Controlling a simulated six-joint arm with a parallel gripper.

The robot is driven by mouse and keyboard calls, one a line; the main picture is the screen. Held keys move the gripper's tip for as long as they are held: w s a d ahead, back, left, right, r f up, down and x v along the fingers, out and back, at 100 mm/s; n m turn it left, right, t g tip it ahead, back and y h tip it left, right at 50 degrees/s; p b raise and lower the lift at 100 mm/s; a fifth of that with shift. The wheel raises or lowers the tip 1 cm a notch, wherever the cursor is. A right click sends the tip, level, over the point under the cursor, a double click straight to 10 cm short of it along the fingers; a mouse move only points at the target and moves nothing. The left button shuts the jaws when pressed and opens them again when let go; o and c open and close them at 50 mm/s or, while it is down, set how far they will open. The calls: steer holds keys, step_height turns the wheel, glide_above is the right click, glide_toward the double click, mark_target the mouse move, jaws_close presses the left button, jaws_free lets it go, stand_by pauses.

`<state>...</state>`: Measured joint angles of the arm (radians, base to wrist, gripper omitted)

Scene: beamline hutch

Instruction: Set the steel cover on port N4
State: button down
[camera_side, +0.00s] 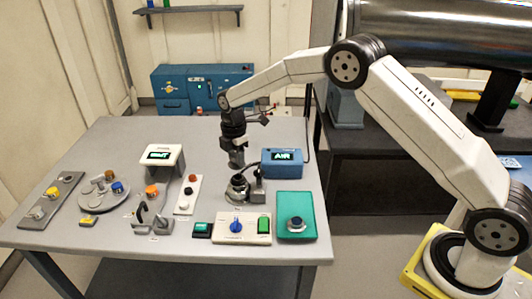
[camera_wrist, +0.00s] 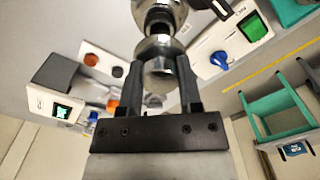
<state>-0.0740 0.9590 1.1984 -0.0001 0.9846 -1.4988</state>
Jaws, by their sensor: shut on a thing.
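My gripper (camera_side: 237,162) is over the right middle of the grey table, pointing down. In the wrist view its two dark fingers (camera_wrist: 160,85) are shut on a shiny steel piece with a faceted rim, which I take as the steel cover (camera_wrist: 158,50). Just beyond it is a round steel fitting (camera_wrist: 160,18). In the side view a steel fitting (camera_side: 238,188) stands on the table below the gripper, beside the blue AIR box. I cannot tell whether the held piece touches it. No N4 label is legible, so I cannot tell which port is N4.
The blue AIR box (camera_side: 282,162) stands close right. In front are a white panel (camera_side: 257,236) with a blue knob and a green mat (camera_side: 310,233) bearing a dark blue-topped piece. Left are a white button strip (camera_side: 183,208), a display stand (camera_side: 163,153) and a round tray (camera_side: 90,207).

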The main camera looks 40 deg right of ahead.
mark_target(238, 177)
steer(key=shift+f, duration=1.75)
steer(key=shift+f, duration=0.6)
steer(key=shift+c, duration=1)
jaws_free()
steer(key=shift+r, duration=0.1)
steer(key=shift+r, duration=3.85)
steer(key=shift+s, duration=0.1)
